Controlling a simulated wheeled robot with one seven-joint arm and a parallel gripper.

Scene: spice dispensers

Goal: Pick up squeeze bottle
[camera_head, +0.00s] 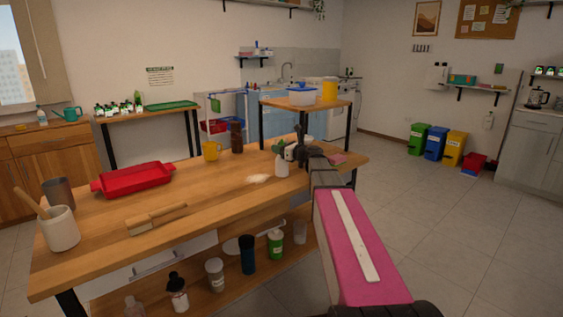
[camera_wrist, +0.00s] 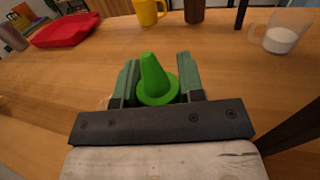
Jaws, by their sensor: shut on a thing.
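The squeeze bottle (camera_head: 282,168) has a pale body and stands upright toward the right end of the wooden table. In the wrist view its green cone-shaped nozzle cap (camera_wrist: 154,82) points up between the fingers. My gripper (camera_wrist: 157,82) is shut on the bottle, with one green-grey finger on each side just at the cap. In the head view my gripper (camera_head: 287,152) is at the bottle's top, and my arm comes in from the right front. The bottle's body is hidden in the wrist view. I cannot tell whether its base touches the table.
A yellow mug (camera_head: 211,151) and dark brown bottle (camera_head: 237,138) stand behind. A red tray (camera_head: 133,179), wooden brush (camera_head: 156,219) and utensil crock (camera_head: 61,229) are to the left. White powder (camera_head: 258,179) lies nearby. A clear cup (camera_wrist: 281,31) with white contents stands at right.

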